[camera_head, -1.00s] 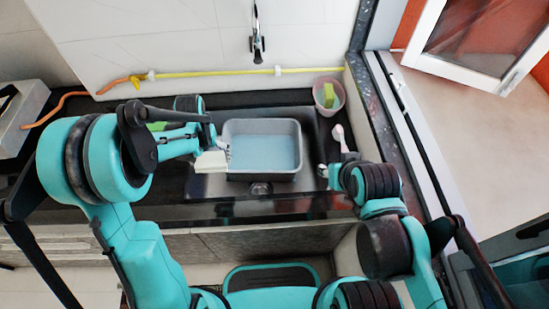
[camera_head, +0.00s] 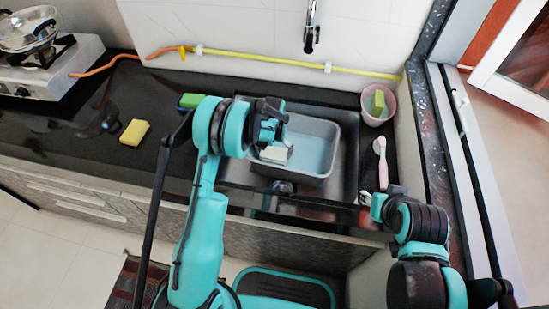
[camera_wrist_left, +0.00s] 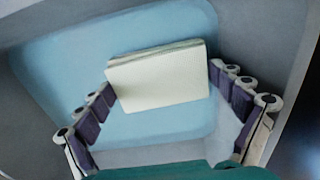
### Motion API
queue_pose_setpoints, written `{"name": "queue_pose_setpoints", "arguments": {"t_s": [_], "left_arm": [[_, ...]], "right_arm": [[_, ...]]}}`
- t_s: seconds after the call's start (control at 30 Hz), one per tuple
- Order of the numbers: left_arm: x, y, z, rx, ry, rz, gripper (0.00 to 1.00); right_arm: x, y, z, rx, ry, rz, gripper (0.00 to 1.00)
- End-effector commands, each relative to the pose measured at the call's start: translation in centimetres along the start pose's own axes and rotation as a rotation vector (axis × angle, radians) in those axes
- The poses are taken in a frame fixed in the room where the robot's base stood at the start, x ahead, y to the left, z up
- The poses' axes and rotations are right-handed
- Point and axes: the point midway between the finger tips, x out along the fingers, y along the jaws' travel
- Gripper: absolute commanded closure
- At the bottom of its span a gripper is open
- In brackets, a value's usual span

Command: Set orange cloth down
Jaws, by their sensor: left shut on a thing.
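My left gripper (camera_head: 273,142) is shut on a pale cream, folded-looking cloth (camera_head: 275,155), above the left part of the grey basin (camera_head: 337,150). In the left wrist view the cloth (camera_wrist_left: 158,80) sits between the two finger chains of the gripper (camera_wrist_left: 160,82), over the blue bottom of the basin (camera_wrist_left: 50,65). Its colour is off-white; no orange cloth shows. Whether it touches the basin bottom, I cannot tell. My right gripper (camera_head: 367,197) is low at the counter's front right; its fingers are too small to read.
A yellow sponge (camera_head: 134,132) and a green-and-blue sponge (camera_head: 190,101) lie on the dark counter. A pink cup (camera_head: 368,113) with a green item stands at the back right. A pink-and-white brush (camera_head: 380,155) lies right of the basin. The faucet (camera_head: 310,38) hangs behind.

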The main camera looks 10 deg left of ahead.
Motion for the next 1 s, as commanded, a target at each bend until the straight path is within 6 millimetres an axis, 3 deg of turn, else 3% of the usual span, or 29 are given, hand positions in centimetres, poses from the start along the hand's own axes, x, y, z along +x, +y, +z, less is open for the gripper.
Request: {"name": "queue_pose_setpoints", "arguments": {"t_s": [0.17, 0.53, 0.57, 1.0], "left_arm": [[2.6, 0.0, 0.0, 0.000, 0.000, 0.000, 0.29], [2.9, 0.0, 0.0, 0.000, 0.000, 0.000, 0.29], [2.8, 0.0, 0.0, 0.000, 0.000, 0.000, 0.00], [1.9, 0.0, 0.0, 0.000, 0.000, 0.000, 0.00]], "right_arm": [[1.1, 0.0, 0.8, 0.000, 0.000, 0.000, 0.60], [0.9, 0.0, 0.6, 0.000, 0.000, 0.000, 0.60], [0.9, 0.0, 0.6, 0.000, 0.000, 0.000, 0.60], [0.7, 0.0, 0.5, 0.000, 0.000, 0.000, 0.60]]}}
